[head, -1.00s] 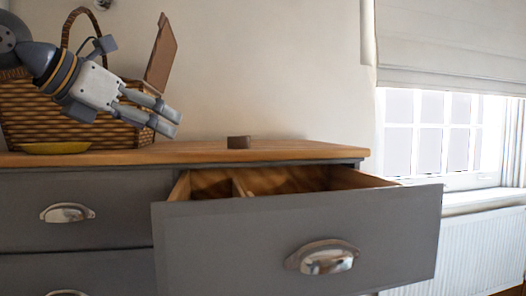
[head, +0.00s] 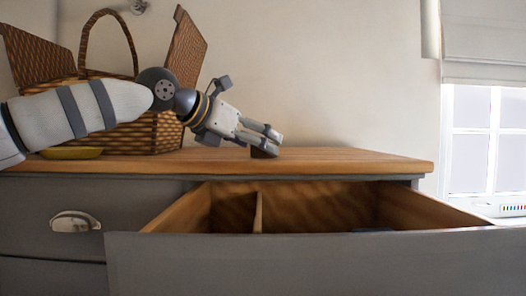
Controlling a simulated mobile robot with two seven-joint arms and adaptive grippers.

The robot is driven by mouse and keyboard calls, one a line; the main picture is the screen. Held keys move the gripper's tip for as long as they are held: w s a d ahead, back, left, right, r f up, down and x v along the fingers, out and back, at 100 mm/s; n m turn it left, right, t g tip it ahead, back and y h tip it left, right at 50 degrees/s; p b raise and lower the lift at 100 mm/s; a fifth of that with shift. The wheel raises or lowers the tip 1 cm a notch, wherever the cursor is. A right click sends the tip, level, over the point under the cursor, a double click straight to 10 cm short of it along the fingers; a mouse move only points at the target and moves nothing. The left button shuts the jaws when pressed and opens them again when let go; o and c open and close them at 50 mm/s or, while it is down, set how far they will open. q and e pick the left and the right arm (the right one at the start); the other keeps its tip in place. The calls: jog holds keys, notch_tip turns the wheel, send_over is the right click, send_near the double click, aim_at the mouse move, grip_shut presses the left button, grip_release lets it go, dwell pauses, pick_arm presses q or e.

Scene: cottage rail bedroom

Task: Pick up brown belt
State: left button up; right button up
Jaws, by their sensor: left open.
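A small dark-brown item (head: 262,153), which looks like the rolled brown belt, sits on the wooden dresser top (head: 340,160) near its front edge. My left gripper (head: 273,140) is open, with its fingertips just above and over the item, partly hiding it. I cannot tell whether the fingers touch it. My right gripper is not in view.
A wicker basket (head: 160,133) with raised lids stands behind my left arm, beside a yellow dish (head: 72,153). The top drawer (head: 320,205) hangs open below, with a divider and a dark item (head: 373,230) inside. The dresser top to the right is clear.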

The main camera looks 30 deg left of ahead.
pick_arm(q)
jog(key=shift+w+d+f, duration=0.15)
jog(key=shift+w+d, duration=0.1)
jog(key=shift+w, duration=0.35)
jog(key=c, duration=1.4)
jog(key=shift+c, duration=0.2)
